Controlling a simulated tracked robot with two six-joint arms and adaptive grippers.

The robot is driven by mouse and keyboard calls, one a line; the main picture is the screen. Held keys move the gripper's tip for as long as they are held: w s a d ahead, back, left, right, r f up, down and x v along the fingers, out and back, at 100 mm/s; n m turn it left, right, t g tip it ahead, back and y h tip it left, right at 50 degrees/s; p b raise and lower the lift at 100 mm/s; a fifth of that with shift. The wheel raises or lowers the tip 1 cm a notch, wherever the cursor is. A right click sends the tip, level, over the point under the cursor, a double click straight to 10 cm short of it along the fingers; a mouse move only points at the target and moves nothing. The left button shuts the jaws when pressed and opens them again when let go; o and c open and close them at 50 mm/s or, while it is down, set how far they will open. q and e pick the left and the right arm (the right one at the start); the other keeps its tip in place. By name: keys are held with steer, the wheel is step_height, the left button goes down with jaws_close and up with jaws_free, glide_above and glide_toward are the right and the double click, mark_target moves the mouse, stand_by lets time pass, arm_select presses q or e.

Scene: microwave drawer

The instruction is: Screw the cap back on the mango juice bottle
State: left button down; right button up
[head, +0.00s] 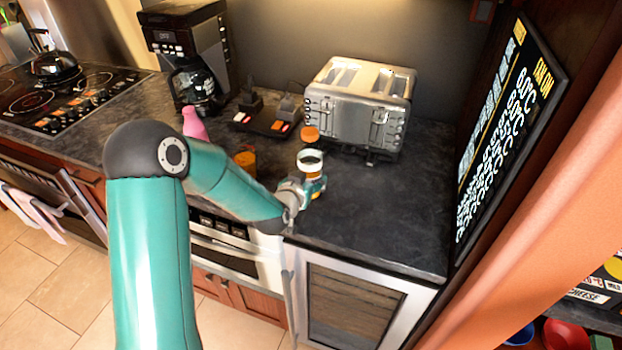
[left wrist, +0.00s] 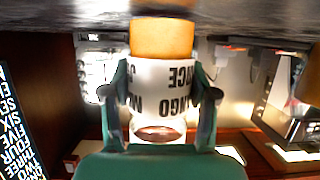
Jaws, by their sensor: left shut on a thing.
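The mango juice bottle (head: 312,171) stands upright near the counter's front edge, its open mouth facing up. In the left wrist view the bottle (left wrist: 160,88) appears upside down, with a white label reading MANGO JUICE and an orange lower part. My left gripper (head: 314,188) is shut on the bottle, a finger on each side of the label; it also shows in the left wrist view (left wrist: 162,95). I cannot tell whether the bottle's base touches the counter. My right gripper is out of view.
A steel toaster (head: 360,105) stands behind the cap. A dark tray with small items (head: 267,119), a coffee maker (head: 190,60), a pink bottle (head: 194,124) and an orange container (head: 246,161) are to the left. The counter (head: 400,205) is clear to the right, up to a sign board (head: 510,125).

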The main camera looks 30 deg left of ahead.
arm_select(q)
steer(key=shift+c, duration=1.5)
jaws_free()
steer(key=b+v, duration=0.2)
steer(key=v, duration=1)
